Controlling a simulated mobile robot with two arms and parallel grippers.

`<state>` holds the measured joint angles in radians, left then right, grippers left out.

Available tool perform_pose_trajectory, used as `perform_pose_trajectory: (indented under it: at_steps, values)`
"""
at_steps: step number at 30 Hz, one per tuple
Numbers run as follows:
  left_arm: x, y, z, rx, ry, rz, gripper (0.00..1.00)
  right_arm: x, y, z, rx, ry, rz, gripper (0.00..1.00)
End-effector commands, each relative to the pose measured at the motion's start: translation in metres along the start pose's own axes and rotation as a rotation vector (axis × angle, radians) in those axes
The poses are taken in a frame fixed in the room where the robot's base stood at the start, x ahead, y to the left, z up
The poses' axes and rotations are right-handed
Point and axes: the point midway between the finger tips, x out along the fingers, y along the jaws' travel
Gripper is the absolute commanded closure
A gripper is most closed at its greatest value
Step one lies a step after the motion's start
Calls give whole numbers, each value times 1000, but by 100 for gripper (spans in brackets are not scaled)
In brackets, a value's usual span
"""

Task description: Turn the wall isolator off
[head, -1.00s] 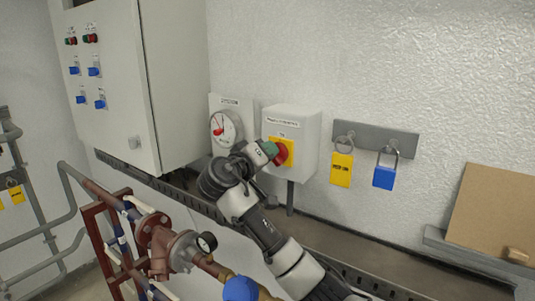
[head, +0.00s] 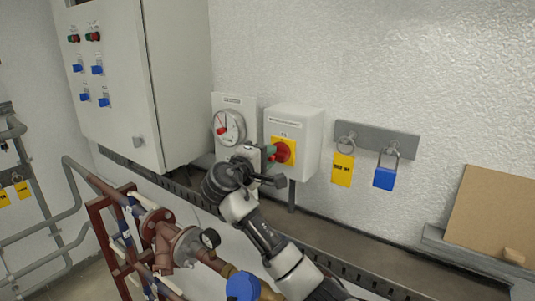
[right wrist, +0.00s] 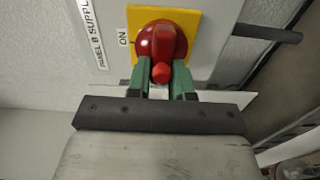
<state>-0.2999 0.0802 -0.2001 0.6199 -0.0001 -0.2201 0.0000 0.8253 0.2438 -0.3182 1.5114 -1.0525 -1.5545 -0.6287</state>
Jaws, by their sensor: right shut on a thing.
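The wall isolator (head: 306,133) is a white box with a yellow plate (head: 277,146) and a red rotary handle (head: 284,152). My right gripper (head: 272,152) reaches it from the lower left. In the right wrist view the green fingertips (right wrist: 162,78) are shut on either side of the red handle (right wrist: 161,45). The handle's red tip (right wrist: 161,72) points down in that picture, between the fingers. The ON label (right wrist: 123,39) is left of the yellow plate, so the handle's tip does not point at it. My left gripper is not in view.
A dial gauge (head: 230,127) is left of the isolator. A yellow tag (head: 343,170) and blue padlock (head: 384,178) hang from a grey rail (head: 404,145) at right. A large cabinet (head: 185,80) is on the left. Red pipework (head: 160,235) stands below.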

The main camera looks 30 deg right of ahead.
Motion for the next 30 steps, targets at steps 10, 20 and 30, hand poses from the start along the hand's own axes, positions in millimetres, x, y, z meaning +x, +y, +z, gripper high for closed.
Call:
perform_pose_trajectory:
  at_steps: [10, 20, 30]
  values:
    - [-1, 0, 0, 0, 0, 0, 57, 0, -2, 0, -42, 2, -2, 100]
    - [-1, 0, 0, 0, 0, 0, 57, 0, -2, 0, -43, 2, -1, 70]
    - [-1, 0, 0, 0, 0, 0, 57, 0, -1, 0, -39, 1, 0, 53]
